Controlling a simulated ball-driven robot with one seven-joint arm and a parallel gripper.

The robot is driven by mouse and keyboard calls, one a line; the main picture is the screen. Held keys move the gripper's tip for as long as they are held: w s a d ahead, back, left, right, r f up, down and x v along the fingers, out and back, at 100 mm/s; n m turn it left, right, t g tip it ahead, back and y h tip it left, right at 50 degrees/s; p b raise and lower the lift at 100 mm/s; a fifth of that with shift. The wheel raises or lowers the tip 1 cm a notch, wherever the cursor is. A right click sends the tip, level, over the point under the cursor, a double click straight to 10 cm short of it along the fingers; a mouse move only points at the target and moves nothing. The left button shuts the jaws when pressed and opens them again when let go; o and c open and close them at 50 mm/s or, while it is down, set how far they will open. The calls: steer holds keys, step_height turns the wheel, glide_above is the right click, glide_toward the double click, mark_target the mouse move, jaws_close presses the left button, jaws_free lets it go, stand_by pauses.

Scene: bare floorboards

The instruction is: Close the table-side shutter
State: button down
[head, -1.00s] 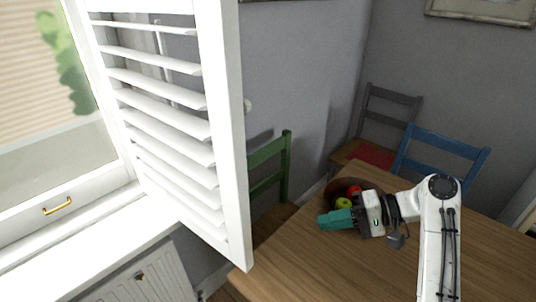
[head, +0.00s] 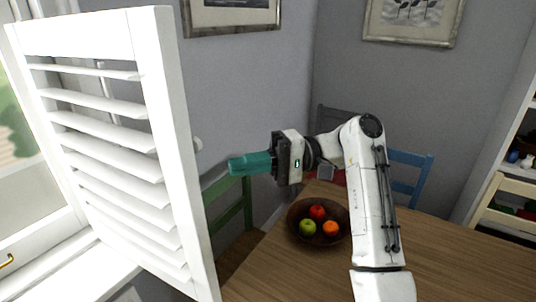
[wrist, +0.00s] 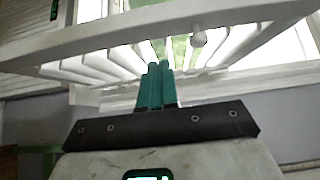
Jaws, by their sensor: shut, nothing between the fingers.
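The white louvred shutter (head: 178,150) stands swung open from the window at the left of the head view, its free edge toward the table. Its frame and slats cross the top of the wrist view (wrist: 130,38). A round white knob (head: 197,144) sits on its far face; the knob also shows in the wrist view (wrist: 198,39). My gripper (head: 232,165) has teal fingers, shut and empty, pointing left toward the shutter on the knob's side. In the head view a gap shows between the fingertips and the shutter. In the wrist view the fingertips (wrist: 157,66) overlap the shutter's slats.
The wooden table (head: 270,270) holds a bowl (head: 338,212) with apples and an orange below my arm. A green chair (head: 240,205) stands between shutter and table, with a blue chair (head: 408,170) behind. The window sill (head: 80,265) is at lower left. A shelf (head: 520,125) is at right.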

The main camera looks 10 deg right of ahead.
steer(key=shift+s+a+p, duration=1)
steer(key=shift+s+a, duration=0.95)
steer(key=shift+a, duration=0.2)
steer(key=shift+a, duration=0.1)
